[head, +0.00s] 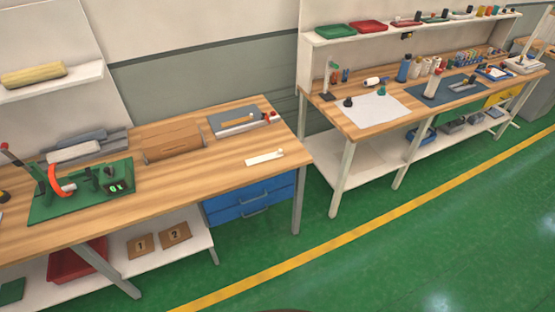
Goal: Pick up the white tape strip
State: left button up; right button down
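A small white strip (263,158) lies flat near the right end of the left workbench's wooden top (210,170); it looks like the white tape strip. A small pale knob or bead shows at its right end, too small to make out. Nothing covers the strip. Neither of my grippers shows in the head view.
Left of the strip are a brown box (172,143) and a green board (82,190) with a device. Behind it is a grey plate (234,119) with tools. A second workbench (362,127) stands to the right. Green floor (400,250) in front is clear.

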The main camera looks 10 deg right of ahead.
aim_at(274, 155)
jog(key=z, duration=0.65)
jog(key=i, duration=0.6)
jog(key=z, duration=0.85)
jog(key=i, duration=0.7)
jog(key=u, duration=0.6)
jog(key=i, duration=0.9)
jog(key=u, duration=0.9)
